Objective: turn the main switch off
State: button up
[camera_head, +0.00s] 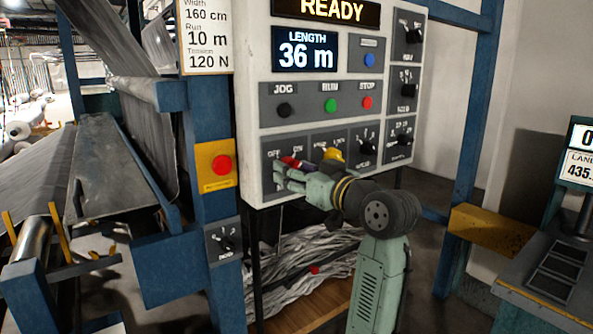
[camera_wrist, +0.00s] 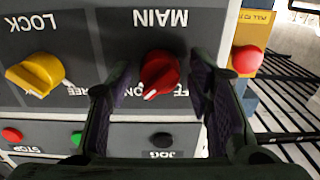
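The red main switch knob (camera_head: 291,161) is on the lower left of the white control panel (camera_head: 258,100), under the OFF and ON marks. In the wrist view, which is upside down, the red knob (camera_wrist: 160,74) sits under the word MAIN. Its white pointer line slants to the picture's lower left, the side away from the partly hidden OFF mark. My gripper (camera_head: 285,174) is at the panel; in the wrist view its fingers (camera_wrist: 159,86) are open, one on each side of the knob, with gaps visible.
The yellow LOCK knob (camera_wrist: 38,74) is beside the main switch. Black JOG, green RUN (camera_head: 331,105) and red STOP (camera_head: 367,102) buttons are above it. A red emergency button (camera_head: 221,165) on a yellow box is to the left. Grey fabric lies below the panel.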

jog(key=c, duration=0.9)
jog(key=shift+c, duration=0.2)
jog(key=shift+n+b, duration=0.3)
jog(key=n+b, duration=0.3)
jog(key=shift+f, duration=0.2)
jog(key=n+b, duration=0.2)
jog(key=n, duration=0.2)
jog(key=n+b, duration=0.2)
jog(key=n, duration=0.3)
jog(key=n+b, duration=0.3)
jog(key=n, duration=0.2)
jog(key=shift+r, duration=0.25)
jog(key=shift+n, duration=0.3)
